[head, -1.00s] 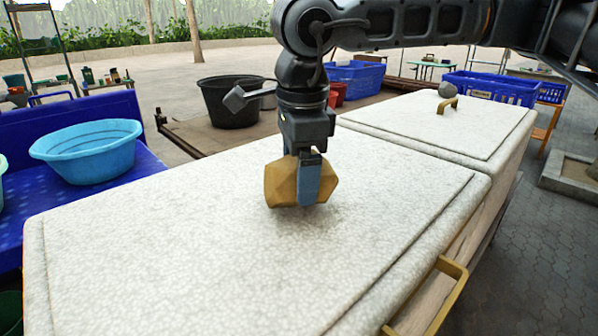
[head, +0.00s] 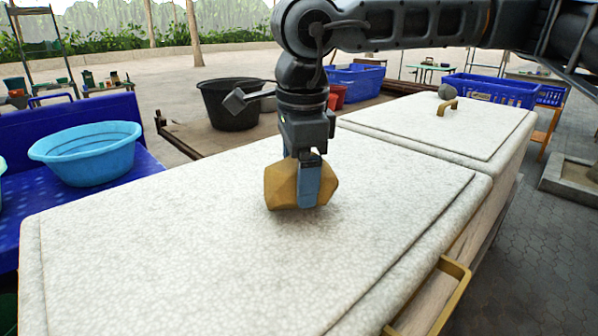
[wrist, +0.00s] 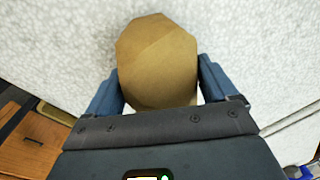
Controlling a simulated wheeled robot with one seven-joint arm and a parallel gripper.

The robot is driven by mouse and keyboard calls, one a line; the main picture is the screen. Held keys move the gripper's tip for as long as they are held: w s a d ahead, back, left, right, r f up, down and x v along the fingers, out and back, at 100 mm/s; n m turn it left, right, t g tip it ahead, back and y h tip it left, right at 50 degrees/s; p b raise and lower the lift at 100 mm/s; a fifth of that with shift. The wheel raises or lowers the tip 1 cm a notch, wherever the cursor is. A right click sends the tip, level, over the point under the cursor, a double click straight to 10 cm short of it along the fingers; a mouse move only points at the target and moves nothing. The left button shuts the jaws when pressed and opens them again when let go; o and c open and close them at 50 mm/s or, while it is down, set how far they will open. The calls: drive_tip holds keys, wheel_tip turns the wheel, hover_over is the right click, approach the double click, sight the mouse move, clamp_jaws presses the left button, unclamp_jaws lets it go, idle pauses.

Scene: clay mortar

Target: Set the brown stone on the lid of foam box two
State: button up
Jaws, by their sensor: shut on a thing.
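The brown stone (head: 282,184) is faceted and sits between the fingers of my gripper (head: 309,188), which is shut on it. In the head view the stone is right at the white speckled lid of the near foam box (head: 150,250); I cannot tell whether it touches or hovers just above. In the wrist view the stone (wrist: 158,62) is between the two blue fingers (wrist: 160,92), with the white lid (wrist: 60,40) behind it. A second foam box (head: 430,125) stands behind to the right. No box number is legible.
A light blue basin (head: 86,155) stands on a blue table at left. A black tub (head: 231,105) and blue crates (head: 490,88) are behind. The near lid is otherwise clear.

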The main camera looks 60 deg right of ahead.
drive_tip(key=shift+f+b, duration=0.25)
drive_tip(key=shift+b, duration=0.05)
drive_tip(key=o, duration=1.8)
drive_tip(key=shift+r+p, duration=2.1)
drive_tip(key=shift+r, duration=2.9)
